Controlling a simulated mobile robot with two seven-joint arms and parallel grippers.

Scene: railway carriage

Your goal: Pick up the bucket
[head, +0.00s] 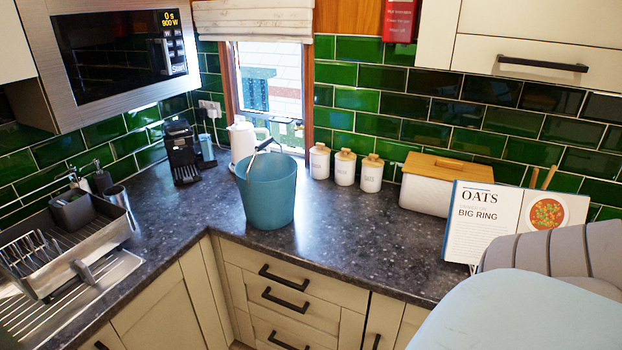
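The blue bucket (266,196) stands upright on the dark speckled worktop (345,235), near the inner corner and close to the front edge. It is wide at the top and narrows towards its base. Its thin handle (257,152) rises above the rim, with a pale grip at its upper part. The bottom of the bucket's inside is hidden from this angle. Neither of my grippers is in view, and nothing is seen touching the bucket.
A white kettle (241,140) stands close behind the bucket. Three white canisters (344,167), a white bread bin (440,186) and an open cookbook (490,222) line the right side. A coffee machine (182,152) and dish rack (75,232) are left. The worktop right of the bucket is clear.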

